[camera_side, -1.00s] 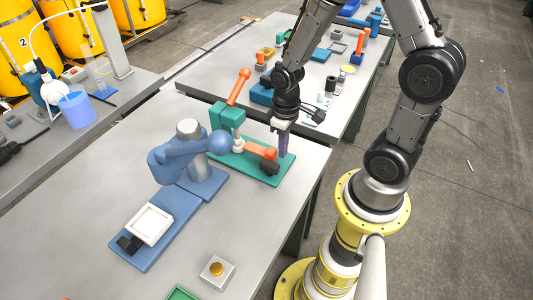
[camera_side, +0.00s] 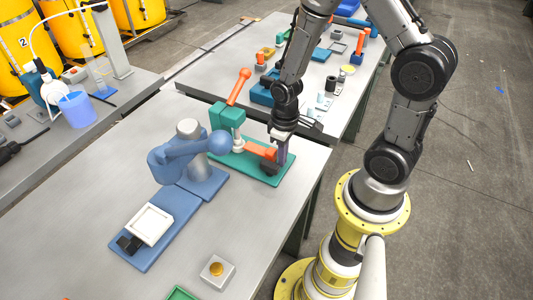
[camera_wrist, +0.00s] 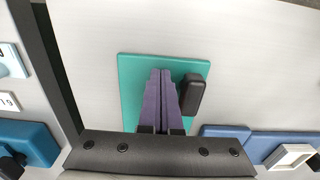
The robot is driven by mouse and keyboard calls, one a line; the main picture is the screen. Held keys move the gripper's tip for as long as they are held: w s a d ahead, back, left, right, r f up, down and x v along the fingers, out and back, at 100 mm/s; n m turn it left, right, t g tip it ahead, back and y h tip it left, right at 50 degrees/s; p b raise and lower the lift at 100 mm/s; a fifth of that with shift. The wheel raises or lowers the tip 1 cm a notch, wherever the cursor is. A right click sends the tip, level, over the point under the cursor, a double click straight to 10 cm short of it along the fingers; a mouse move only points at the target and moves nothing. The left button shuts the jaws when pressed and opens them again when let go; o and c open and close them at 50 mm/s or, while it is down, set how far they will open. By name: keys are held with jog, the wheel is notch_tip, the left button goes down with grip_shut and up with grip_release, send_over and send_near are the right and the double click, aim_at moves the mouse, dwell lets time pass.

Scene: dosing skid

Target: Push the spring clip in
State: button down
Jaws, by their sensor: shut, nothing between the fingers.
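A green fixture plate (camera_side: 240,165) carries a green upright with an orange handle (camera_side: 238,86). On the plate lies an orange bar (camera_side: 258,150) with a black end block (camera_side: 270,168); I cannot tell for sure that this is the spring clip. My gripper (camera_side: 282,161) is shut and empty, with its purple fingers pointing down beside the black block. In the wrist view the fingers (camera_wrist: 160,74) are together over the green plate (camera_wrist: 135,70), and the black block (camera_wrist: 193,95) is just right of them. Whether they touch is unclear. The fingers hide part of the plate.
A blue fixture with a round knob (camera_side: 220,142) stands just left of the green plate. A blue plate (camera_side: 160,245) with a white frame (camera_side: 150,223) lies nearer the front. A grey box with a yellow button (camera_side: 217,269) is at the front. Bare table lies between them.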

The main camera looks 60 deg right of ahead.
jog(key=shift+f, duration=0.25)
jog(key=shift+w, duration=0.55)
jog(key=shift+w, duration=0.9)
jog(key=shift+s, duration=0.8)
notch_tip(320, 180, up, 8)
dwell(0.5)
